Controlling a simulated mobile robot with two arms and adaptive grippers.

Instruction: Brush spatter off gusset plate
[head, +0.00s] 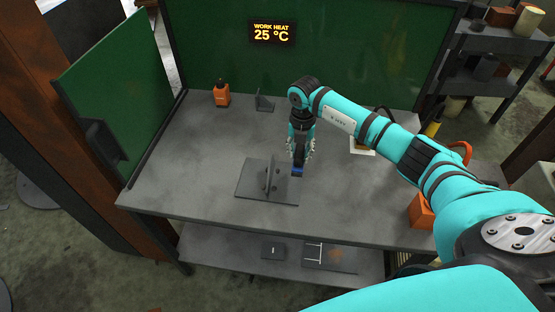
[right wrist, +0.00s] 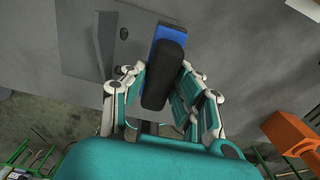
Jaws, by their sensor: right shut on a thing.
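The gusset plate (head: 272,178) is a grey upright plate with dark holes, standing on a flat grey base plate (head: 250,190) on the bench. It also shows edge-on at the upper left in the right wrist view (right wrist: 105,42). My right gripper (head: 301,158) is shut on a brush with a black handle (right wrist: 165,75) and a blue body (right wrist: 153,38). The blue end (head: 297,170) is low over the base plate's right part, just right of the gusset plate. I cannot tell whether its bristles touch anything. Spatter is too small to make out. My left gripper is out of view.
An orange bottle (head: 222,95) and a small grey bracket (head: 264,103) stand at the bench's back. An orange object (head: 421,212) sits at the right edge. Green screens (head: 120,85) border the left and back. A sign (head: 272,33) reads 25 °C. The bench's front left is clear.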

